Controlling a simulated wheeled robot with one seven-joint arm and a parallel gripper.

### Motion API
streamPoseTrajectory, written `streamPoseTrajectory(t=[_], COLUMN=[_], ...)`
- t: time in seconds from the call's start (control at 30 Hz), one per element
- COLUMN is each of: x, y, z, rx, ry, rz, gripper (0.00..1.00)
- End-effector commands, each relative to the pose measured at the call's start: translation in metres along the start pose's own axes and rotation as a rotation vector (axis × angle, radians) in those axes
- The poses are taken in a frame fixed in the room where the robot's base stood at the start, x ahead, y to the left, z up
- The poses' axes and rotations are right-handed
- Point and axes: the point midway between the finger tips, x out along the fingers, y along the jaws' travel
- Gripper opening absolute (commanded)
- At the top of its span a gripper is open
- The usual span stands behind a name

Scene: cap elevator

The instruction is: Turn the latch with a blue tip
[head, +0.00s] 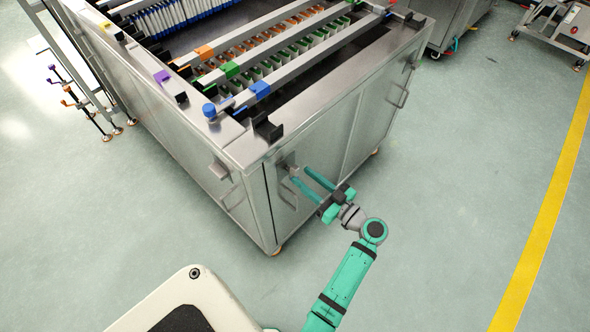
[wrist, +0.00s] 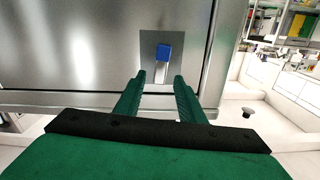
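The latch with a blue tip (wrist: 163,52) shows in the wrist view, upright on a grey plate on the metal cabinet door, with its metal lever running down below the tip. In the head view the latch plate (head: 287,163) is on the cabinet's near right face; the blue tip cannot be made out there. My gripper (head: 300,173) is open, with two green fingers pointing at this face. In the wrist view my gripper (wrist: 154,80) has one finger either side of the lever's lower end, with nothing held. Whether the fingers touch the door is unclear.
The steel cabinet (head: 340,130) holds racks with orange and green parts. A door handle (head: 287,191) is below the latch. A blue knob (head: 209,111) sits on the top edge. Open floor (head: 450,190) lies to the right, with a yellow line (head: 545,210).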

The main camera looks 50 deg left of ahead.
Motion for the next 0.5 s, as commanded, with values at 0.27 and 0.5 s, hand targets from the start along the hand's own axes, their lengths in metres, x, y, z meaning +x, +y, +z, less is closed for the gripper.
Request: streamPoseTrajectory(t=[0.27,0.5], x=[0.04,0.051], y=[0.0,0.0], z=[0.001,0.0], rx=[0.0,0.0], ry=[-0.001,-0.001], rz=[-0.001,0.0], gripper=[0.36,0.36])
